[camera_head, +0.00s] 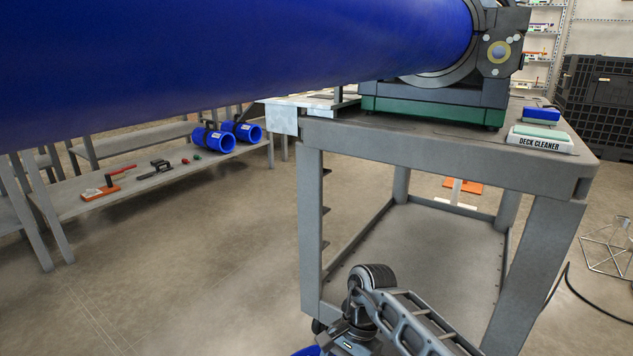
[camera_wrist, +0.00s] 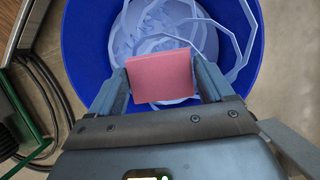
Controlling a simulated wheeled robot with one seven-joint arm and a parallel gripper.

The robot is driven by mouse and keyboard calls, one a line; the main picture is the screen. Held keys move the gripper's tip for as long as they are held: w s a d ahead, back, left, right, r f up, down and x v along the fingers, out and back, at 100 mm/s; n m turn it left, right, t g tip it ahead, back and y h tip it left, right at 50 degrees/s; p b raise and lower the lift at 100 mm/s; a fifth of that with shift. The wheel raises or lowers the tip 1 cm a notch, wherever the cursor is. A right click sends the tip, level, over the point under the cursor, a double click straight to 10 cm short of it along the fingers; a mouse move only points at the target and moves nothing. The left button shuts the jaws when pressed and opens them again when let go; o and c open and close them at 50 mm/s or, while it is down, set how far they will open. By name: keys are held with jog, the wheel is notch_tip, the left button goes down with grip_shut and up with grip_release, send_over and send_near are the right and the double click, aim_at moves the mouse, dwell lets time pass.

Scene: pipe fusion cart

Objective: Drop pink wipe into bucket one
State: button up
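The pink wipe (camera_wrist: 160,76) is a flat square pad in the wrist view. My gripper (camera_wrist: 163,82) is shut on it, with one finger at each side edge. Wipe and gripper are over the open mouth of a blue bucket (camera_wrist: 82,40), which holds pale curled strips (camera_wrist: 150,22). No marking on the bucket shows which number it is. In the head view, only a sliver of blue (camera_head: 306,351) shows at the bottom edge beside my arm; the wipe and gripper fingers are out of sight there.
A grey cart (camera_head: 440,150) carries the fusion machine (camera_head: 440,105), a box marked DECK CLEANER (camera_head: 540,140) and a blue-green pad (camera_head: 541,115). A large blue pipe (camera_head: 230,60) spans the upper head view. Black cables (camera_wrist: 45,85) lie left of the bucket.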

jog(key=o, duration=0.3)
